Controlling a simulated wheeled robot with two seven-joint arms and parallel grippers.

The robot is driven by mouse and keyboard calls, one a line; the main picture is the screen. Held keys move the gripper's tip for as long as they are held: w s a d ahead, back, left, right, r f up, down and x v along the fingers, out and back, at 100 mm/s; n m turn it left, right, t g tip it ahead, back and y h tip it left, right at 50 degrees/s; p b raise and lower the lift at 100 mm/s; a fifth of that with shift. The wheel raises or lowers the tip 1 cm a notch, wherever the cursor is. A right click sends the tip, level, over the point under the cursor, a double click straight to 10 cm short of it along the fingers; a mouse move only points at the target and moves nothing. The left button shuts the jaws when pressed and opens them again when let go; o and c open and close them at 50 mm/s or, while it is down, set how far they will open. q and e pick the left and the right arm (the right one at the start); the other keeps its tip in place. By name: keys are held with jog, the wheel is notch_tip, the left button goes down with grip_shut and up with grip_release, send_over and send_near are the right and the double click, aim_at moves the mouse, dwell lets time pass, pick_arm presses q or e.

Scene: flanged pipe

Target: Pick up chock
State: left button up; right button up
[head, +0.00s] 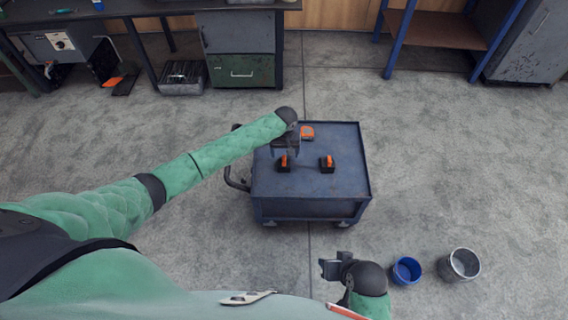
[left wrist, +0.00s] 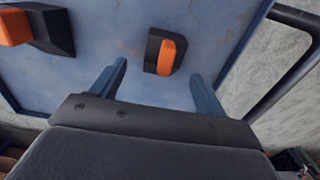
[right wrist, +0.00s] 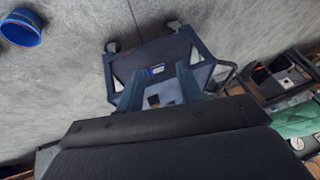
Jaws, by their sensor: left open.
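Two black chocks with orange tops sit on the blue cart's top. The left chock (head: 284,163) is just in front of my left gripper (head: 287,150) in the head view. In the left wrist view this chock (left wrist: 162,52) lies beyond the fingertips, roughly between their lines, not touched. The other chock (head: 327,164) stands to its right, and shows at the upper left of the left wrist view (left wrist: 42,26). My left gripper is open and empty, above the cart. My right gripper (head: 328,268) is open and empty, away from the chocks, near the front of the head view.
The cart (head: 345,186) has a raised rim and a handle (head: 236,181) at its left. An orange object (head: 307,132) lies near its back edge. A blue bucket (head: 406,270) and a grey bucket (head: 460,264) stand on the floor. A workbench (head: 150,8) is behind.

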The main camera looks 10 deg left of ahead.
pick_arm(q)
jog(key=shift+s+a+f, duration=0.1)
jog(key=shift+s+f, duration=0.05)
jog(key=shift+f, duration=1)
jog(key=shift+s+f, duration=0.1)
jog(key=shift+f, duration=1.05)
jog(key=shift+c, duration=0.4)
jog(key=c, duration=1.1)
